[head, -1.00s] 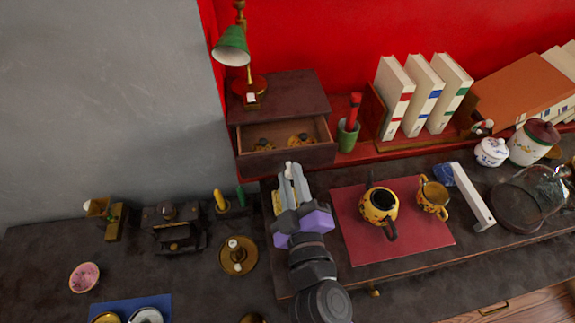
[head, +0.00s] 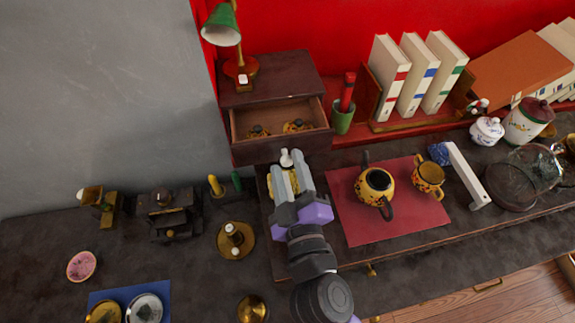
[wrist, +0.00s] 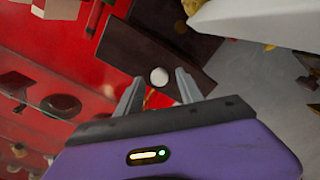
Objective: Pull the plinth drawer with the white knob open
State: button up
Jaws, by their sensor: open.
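The plinth drawer (head: 270,148) is dark wood and stands pulled out from the dark plinth (head: 270,80), its inside showing with small black-and-yellow pots in it. Its white knob (head: 286,158) sits on the drawer front. In the wrist view the white knob (wrist: 159,77) appears just beyond and between the fingertips, against the dark drawer front (wrist: 150,52). My gripper (head: 284,173) is open, its two grey fingers pointing at the knob with a small gap before it. The wrist view shows my gripper (wrist: 158,88) with nothing between its fingers.
A green lamp (head: 228,40) stands on the plinth. A green cup (head: 342,120) is right of the drawer. A red mat (head: 385,225) with a yellow teapot (head: 374,186) lies right of my gripper. A brass candle holder (head: 236,242) is at left.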

jog(key=b+v, duration=0.2)
jog(key=v, duration=0.4)
jog(key=shift+s+f, duration=0.1)
jog(key=shift+s, duration=0.05)
jog(key=shift+s+d, duration=0.15)
jog(key=shift+s, duration=0.2)
jog(key=s+d+f+m+g+h, duration=0.1)
jog(key=s+d+m+h, duration=0.1)
jog(key=s+d+m, duration=0.4)
jog(key=s+d+f+m+g+h, duration=0.1)
jog(key=s+d+m, duration=0.5)
jog(key=s+d, duration=0.8)
jog(key=s+f+h, duration=0.1)
jog(key=s+h, duration=0.1)
jog(key=s, duration=0.2)
jog(key=shift+d+g, duration=0.25)
jog(key=shift+g, duration=0.05)
